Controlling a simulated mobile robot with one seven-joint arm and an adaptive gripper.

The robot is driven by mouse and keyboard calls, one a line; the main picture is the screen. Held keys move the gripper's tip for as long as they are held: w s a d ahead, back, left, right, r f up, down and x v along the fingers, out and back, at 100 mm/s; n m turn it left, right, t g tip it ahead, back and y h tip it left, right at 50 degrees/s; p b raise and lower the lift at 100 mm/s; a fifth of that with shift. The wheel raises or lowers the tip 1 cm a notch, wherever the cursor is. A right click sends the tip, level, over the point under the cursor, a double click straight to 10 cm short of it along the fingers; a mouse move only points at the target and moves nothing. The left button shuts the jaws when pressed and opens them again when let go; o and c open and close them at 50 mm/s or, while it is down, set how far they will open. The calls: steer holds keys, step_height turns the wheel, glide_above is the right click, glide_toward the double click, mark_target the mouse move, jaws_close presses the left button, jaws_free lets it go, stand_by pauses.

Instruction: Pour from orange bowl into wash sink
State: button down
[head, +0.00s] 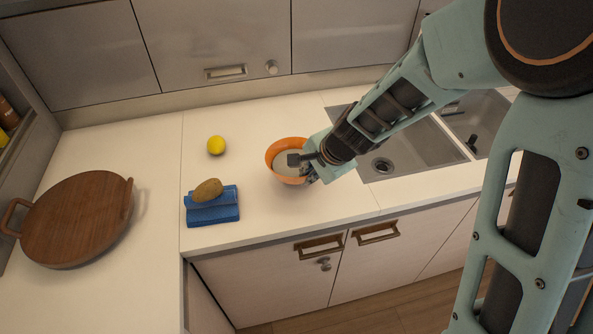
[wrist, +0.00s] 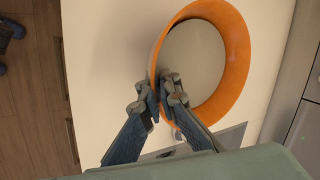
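The orange bowl (head: 272,153) appears to stand upright on the white counter, left of the sink, with a pale grey fill inside. It is large in the wrist view (wrist: 236,50). My gripper (head: 306,168) is at the bowl's right side in the head view. In the wrist view, its fingertips (wrist: 160,95) are close together on either side of the bowl's rim and look shut on it. The wash sink (head: 405,150) is a grey double basin set in the counter under my arm; my arm hides part of it. A piece shows in the wrist view (wrist: 232,138).
A yellow lemon (head: 216,145) lies left of the bowl. A brown kiwi-like fruit (head: 207,190) rests on a blue cloth or sponge (head: 212,210) nearer the front edge. A round wooden board (head: 78,220) lies far left. Closed cabinets (head: 215,45) stand behind the counter.

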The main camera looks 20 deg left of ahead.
steer(key=shift+r, duration=0.2)
steer(key=shift+r+p, duration=2.7)
steer(key=shift+r, duration=0.2)
